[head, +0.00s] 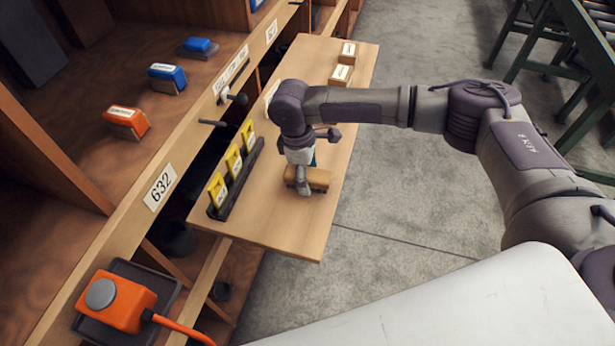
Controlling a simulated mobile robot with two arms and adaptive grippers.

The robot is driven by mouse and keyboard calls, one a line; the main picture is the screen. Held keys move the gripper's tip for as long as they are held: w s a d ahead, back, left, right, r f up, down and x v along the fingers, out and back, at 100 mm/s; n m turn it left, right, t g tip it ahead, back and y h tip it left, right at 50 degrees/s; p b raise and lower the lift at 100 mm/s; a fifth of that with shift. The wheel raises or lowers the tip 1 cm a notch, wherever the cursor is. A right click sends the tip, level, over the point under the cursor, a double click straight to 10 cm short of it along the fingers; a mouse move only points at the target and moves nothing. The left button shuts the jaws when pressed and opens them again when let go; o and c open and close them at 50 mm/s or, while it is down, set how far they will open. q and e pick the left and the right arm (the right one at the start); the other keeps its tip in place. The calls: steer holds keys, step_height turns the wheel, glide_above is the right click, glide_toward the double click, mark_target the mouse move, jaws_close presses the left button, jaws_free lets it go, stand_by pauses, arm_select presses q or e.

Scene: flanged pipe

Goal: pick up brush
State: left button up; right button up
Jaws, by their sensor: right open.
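A tan wooden block-shaped piece, which looks like the brush (319,179), lies on the pull-out wooden board (310,222). My right gripper (303,188) comes down from above at this piece, with its fingers open and pointing down. A finger shows in front of the piece's left part. The gripper hides part of the piece, and I cannot tell whether the fingers touch it. Bristles cannot be made out. My left gripper is not in view.
A black rack with yellow tags (234,162) stands left of the gripper. Two small labelled blocks (341,74) lie at the board's far end. Orange (126,121) and blue (167,77) pieces sit on the shelf. An orange box with a cable (117,299) is at lower left.

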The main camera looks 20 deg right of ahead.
steer(key=c, duration=1.3)
steer(key=shift+c, duration=0.4)
steer(key=shift+r, duration=0.2)
